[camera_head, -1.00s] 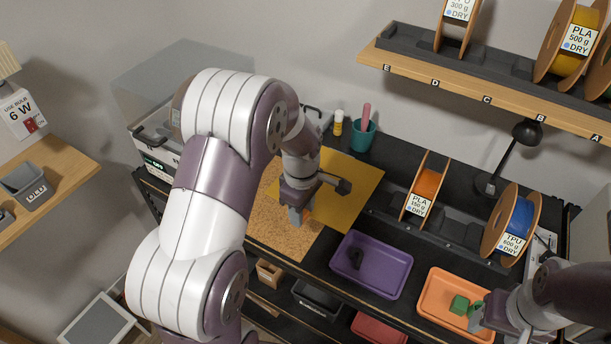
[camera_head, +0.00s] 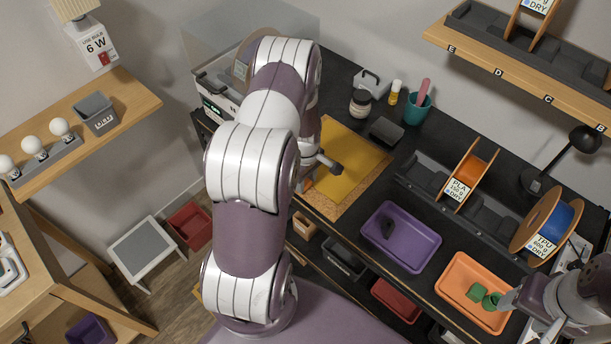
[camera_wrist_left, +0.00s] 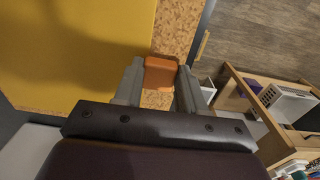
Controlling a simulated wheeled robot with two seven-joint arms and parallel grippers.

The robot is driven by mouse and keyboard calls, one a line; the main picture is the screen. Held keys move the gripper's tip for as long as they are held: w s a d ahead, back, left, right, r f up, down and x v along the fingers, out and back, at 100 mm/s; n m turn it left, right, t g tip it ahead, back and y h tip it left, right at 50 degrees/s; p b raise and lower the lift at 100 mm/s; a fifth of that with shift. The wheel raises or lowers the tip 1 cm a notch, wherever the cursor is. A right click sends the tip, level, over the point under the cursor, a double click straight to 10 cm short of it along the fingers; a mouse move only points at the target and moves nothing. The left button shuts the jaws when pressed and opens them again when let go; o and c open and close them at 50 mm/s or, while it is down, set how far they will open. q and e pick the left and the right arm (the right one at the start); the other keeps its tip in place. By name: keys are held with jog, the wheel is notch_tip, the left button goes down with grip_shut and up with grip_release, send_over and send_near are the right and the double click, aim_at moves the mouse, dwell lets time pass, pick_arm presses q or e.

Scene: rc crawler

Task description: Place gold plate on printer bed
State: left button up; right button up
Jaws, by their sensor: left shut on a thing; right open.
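The gold plate (camera_head: 350,160) lies over the cork mat (camera_head: 347,207) on the black bench, with cork showing along its right and front edges. I cannot tell whether it touches the mat. My left gripper (camera_wrist_left: 160,85) is shut on an orange tab (camera_wrist_left: 160,72) at the plate's edge; the tab shows beside my arm in the head view (camera_head: 307,184). The printer (camera_head: 216,98), a white machine with a small display and clear cover, stands at the back left. My left arm hides its bed.
A purple tray (camera_head: 425,252) and an orange tray (camera_head: 462,313) with green pieces stand on the right. A jar (camera_head: 360,102), a dark box (camera_head: 387,131) and a teal cup (camera_head: 417,107) stand behind the plate. Filament spools (camera_head: 470,178) stand on the right.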

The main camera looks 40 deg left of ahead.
pick_arm(q)
jog(key=shift+f, duration=0.1)
jog(key=o, duration=1.1)
jog(key=shift+d, duration=0.1)
jog(key=shift+o, duration=0.4)
jog(key=shift+w, duration=0.1)
